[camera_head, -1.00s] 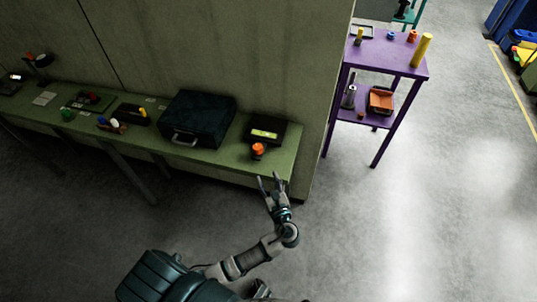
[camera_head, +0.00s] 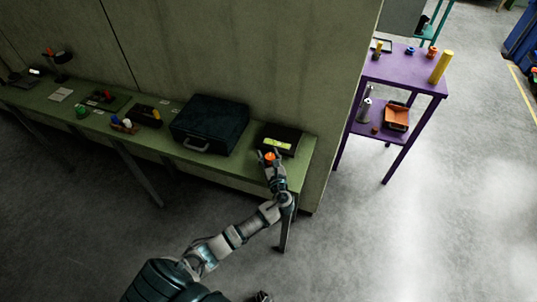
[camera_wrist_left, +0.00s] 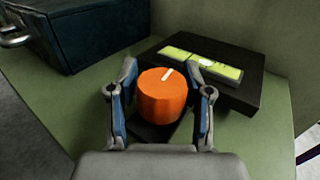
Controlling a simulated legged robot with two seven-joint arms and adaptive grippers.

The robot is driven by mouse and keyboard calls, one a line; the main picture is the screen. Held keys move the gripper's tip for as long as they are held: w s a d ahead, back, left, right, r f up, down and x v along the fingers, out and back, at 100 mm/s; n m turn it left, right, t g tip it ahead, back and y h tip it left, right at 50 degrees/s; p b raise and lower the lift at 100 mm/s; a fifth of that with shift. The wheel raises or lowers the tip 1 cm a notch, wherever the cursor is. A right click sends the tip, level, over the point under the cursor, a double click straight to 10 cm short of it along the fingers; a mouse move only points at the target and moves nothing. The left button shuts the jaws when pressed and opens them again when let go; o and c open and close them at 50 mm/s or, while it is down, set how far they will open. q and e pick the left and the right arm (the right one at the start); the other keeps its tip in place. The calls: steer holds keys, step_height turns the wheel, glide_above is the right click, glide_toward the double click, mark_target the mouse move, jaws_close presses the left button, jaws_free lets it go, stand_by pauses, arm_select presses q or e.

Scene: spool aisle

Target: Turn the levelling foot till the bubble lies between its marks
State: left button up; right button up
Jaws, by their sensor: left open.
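The levelling foot is an orange round knob (camera_wrist_left: 163,97) with a white line on its top; it also shows in the head view (camera_head: 269,157). It stands on the green bench in front of a black block (camera_wrist_left: 238,90). On the block's top lies a yellow-green vial (camera_wrist_left: 178,53) with a pale bubble (camera_wrist_left: 206,62) near its middle. The marks are too small to tell apart. My left gripper (camera_wrist_left: 163,100) is open, with one finger on each side of the knob. I cannot tell whether the fingers touch it.
A dark blue case (camera_head: 210,125) stands on the green bench (camera_head: 225,165), left of the block. Smaller items lie further left. A wall (camera_head: 300,70) rises behind the bench. A purple shelf (camera_head: 405,80) stands to the right, past open floor.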

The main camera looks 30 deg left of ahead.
arm_select(q)
steer(key=shift+w+a+f, duration=0.1)
steer(key=shift+w+a, duration=0.15)
steer(key=shift+a, duration=0.2)
steer(key=shift+d, duration=0.35)
steer(key=shift+c, duration=1)
steer(key=c, duration=0.7)
jaws_close()
